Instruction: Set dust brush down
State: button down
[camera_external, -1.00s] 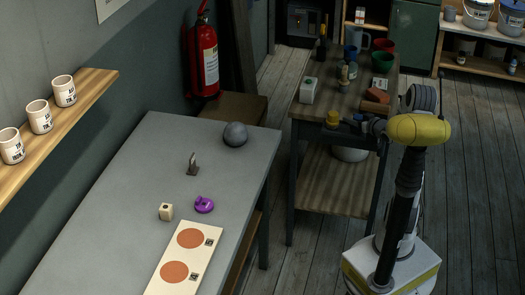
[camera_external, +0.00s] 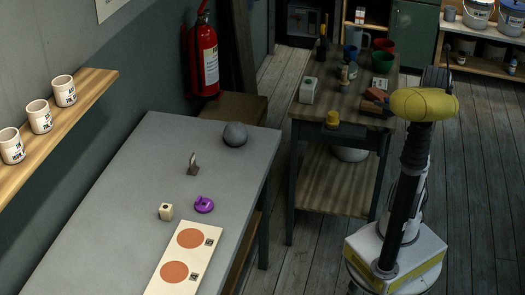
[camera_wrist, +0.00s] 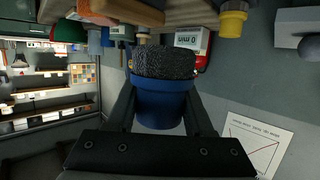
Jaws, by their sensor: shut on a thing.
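The dust brush (camera_wrist: 158,100) is in the middle of the wrist view, with a blue body and a dark grey bristly end pointing away from me. My gripper (camera_wrist: 160,112) is shut on the blue body, with one black finger on each side. The brush appears clear of any surface. In the external view the yellow arm link (camera_external: 424,103) is at the right edge of the small wooden table (camera_external: 340,106). The gripper and brush are mostly hidden there and I cannot make them out clearly.
The small table holds a yellow-capped jar (camera_external: 333,118), a white box (camera_external: 308,90), an orange block (camera_external: 376,94) and coloured cups (camera_external: 381,60). Its front middle has bare room. The grey table (camera_external: 150,165) at left holds a grey ball (camera_external: 235,134) and small items.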

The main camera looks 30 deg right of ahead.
jog(key=w+a, duration=1.1)
jog(key=a, duration=0.1)
jog(key=w+a+f, duration=0.2)
jog(key=a, duration=0.6)
jog(key=w+a+f, duration=0.1)
jog(key=a, duration=0.8)
notch_tip(320, 180, up, 14)
jog(key=p, duration=1.4)
jog(key=s+f, duration=0.3)
jog(key=f, duration=0.4)
jog(key=s+f, duration=0.4)
jog(key=f, duration=0.2)
jog(key=w+a+f+n+g+y+b, duration=0.15)
jog(key=a+n+y+b, duration=0.35)
jog(key=a, duration=1.2)
jog(key=w+a+n+g+y+b, duration=0.25)
jog(key=a+n+y+b, duration=0.2)
jog(key=a, duration=1.25)
jog(key=shift+m+y, duration=0.25)
jog(key=shift+y, duration=0.2)
jog(key=shift+s+a+f+b, duration=0.1)
jog(key=shift+f+b, duration=0.5)
jog(key=shift+f, duration=1.2)
jog(key=shift+s+f+b, duration=0.1)
jog(key=shift+f+b, duration=0.5)
jog(key=shift+f, duration=1.15)
